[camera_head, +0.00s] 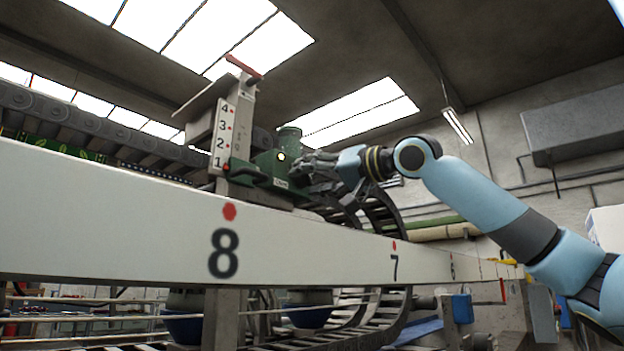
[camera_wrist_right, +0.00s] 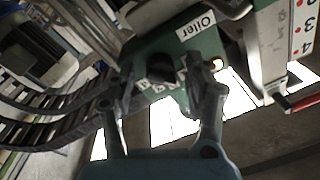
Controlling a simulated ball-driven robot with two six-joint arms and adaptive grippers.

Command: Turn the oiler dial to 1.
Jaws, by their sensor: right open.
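The green oiler box (camera_head: 268,164) stands behind the white beam in the head view, left of my right gripper (camera_head: 308,170). In the right wrist view the oiler box (camera_wrist_right: 213,44) carries a white "Oiler" label (camera_wrist_right: 196,25). A dark, round dial (camera_wrist_right: 173,67) sits on its face, with white number plates (camera_wrist_right: 160,84) beside it that are too blurred and covered to read. My right gripper (camera_wrist_right: 163,80) is open, with one finger on either side of the dial in this view. Contact cannot be told. My left gripper is out of view.
A long white beam (camera_head: 130,220) marked 8 and 7 crosses in front of the oiler. A post with a white scale (camera_head: 224,136) numbered 1 to 4 and a red pointer (camera_head: 237,167) stands to its left. A curved dark cable chain (camera_head: 385,215) hangs below right.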

